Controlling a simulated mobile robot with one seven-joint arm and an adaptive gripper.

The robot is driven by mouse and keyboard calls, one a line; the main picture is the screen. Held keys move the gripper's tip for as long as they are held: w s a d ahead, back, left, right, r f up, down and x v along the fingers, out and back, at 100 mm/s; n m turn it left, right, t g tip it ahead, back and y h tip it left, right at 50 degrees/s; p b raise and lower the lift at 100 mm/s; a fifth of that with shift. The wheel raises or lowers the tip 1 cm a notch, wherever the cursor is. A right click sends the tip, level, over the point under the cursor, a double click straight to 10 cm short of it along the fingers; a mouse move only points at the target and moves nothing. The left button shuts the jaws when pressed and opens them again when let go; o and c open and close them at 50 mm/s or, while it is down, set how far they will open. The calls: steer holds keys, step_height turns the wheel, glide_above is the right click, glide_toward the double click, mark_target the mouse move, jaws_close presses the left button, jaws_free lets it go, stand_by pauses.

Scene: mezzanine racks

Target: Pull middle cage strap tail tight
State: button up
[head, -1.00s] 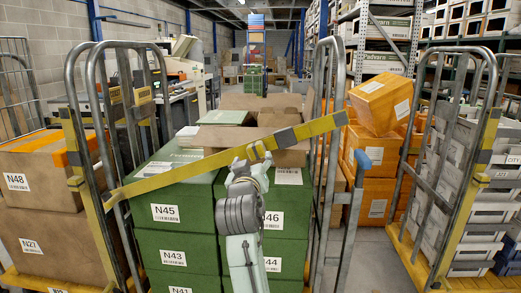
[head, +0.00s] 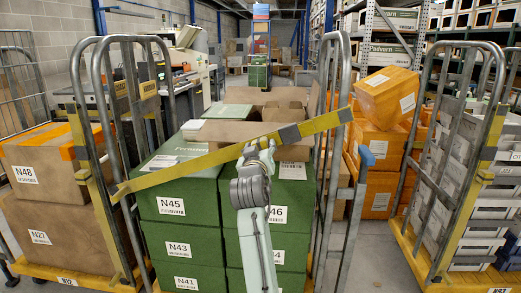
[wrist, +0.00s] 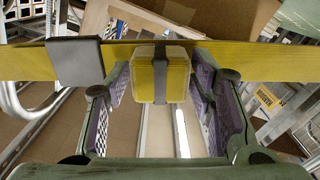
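The middle cage holds green boxes (head: 172,206) labelled N45, N43 and N41. A yellow strap (head: 205,162) runs slantwise across its front, rising to the right, with a grey buckle (head: 290,134) right of my gripper. The buckle also shows in the wrist view (wrist: 75,62). My gripper (head: 259,148) is at the strap, near its middle. In the wrist view, a short yellow tail piece (wrist: 171,78) with a dark band hangs between my gripper's fingers (wrist: 160,105). Gaps show on both sides of it, so the fingers look open around it. Finger contact is not visible.
A left cage (head: 95,185) with brown boxes stands close beside the middle one. A right cage (head: 455,180) holds grey trays. Orange boxes (head: 385,100) stand behind the gap between the middle and right cages. Bare floor (head: 375,262) shows in that gap.

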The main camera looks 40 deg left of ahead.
jaws_close()
steer(key=s+a+f, duration=0.1)
steer(key=a, duration=0.1)
steer(key=s+a+f+b, duration=0.1)
steer(key=a, duration=0.1)
steer(key=s+a+f, duration=0.1)
steer(key=s+a, duration=0.1)
steer(key=shift+b, duration=0.3)
steer(key=shift+a, duration=0.1)
steer(key=shift+o, duration=1)
jaws_free()
steer(key=shift+a, duration=0.1)
steer(key=shift+o, duration=0.9)
steer(key=shift+w, duration=0.1)
steer(key=shift+d+r, duration=0.1)
steer(key=shift+d, duration=0.1)
steer(key=v, duration=1.2)
